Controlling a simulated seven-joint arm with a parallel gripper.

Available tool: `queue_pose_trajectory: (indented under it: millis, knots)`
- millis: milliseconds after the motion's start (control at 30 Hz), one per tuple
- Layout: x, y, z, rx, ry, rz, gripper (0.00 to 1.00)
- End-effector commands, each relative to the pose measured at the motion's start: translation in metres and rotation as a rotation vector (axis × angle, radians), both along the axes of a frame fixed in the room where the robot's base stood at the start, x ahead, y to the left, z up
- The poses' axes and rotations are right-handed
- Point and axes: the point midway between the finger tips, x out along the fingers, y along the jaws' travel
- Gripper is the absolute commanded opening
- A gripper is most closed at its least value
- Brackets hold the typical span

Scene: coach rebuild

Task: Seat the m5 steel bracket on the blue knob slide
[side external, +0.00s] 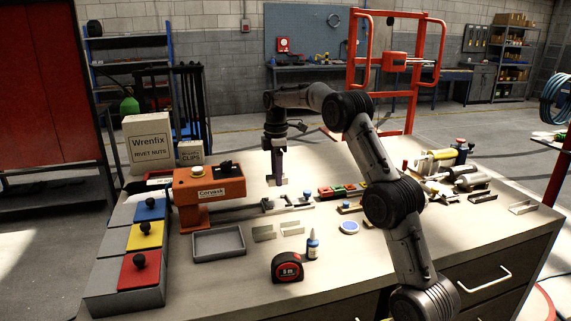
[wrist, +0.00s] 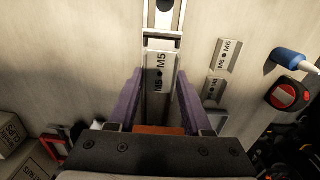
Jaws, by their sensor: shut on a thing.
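My gripper (side external: 278,182) points down over the middle of the bench. In the wrist view its purple fingers (wrist: 160,100) are shut on the M5 steel bracket (wrist: 160,72), a pale metal piece marked "M5". A pale metal slide (side external: 285,205) lies below the gripper, with a small blue knob (side external: 307,194) at its right end. In the wrist view the slide (wrist: 163,28) runs up from the bracket to the top edge, where a dark round part is cut off. I cannot tell whether the bracket touches the slide.
Two M6 plates (side external: 264,233) (side external: 292,228) lie in front of the slide, near a grey tray (side external: 218,243), a blue-capped bottle (side external: 313,243) and a tape measure (side external: 287,267). An orange Corvask device (side external: 205,195) stands to the left. Coloured blocks (side external: 340,190) lie to the right.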

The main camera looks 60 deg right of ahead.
Motion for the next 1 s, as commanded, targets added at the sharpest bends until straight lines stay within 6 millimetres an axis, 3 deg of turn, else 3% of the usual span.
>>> queue_pose_trajectory:
  millis: [500,1000]
  knots:
    - [0.0,0.001,-0.04,0.001,0.001,0.003,0.0]
    - [0.0,0.001,-0.048,-0.001,-0.001,0.003,0.0]
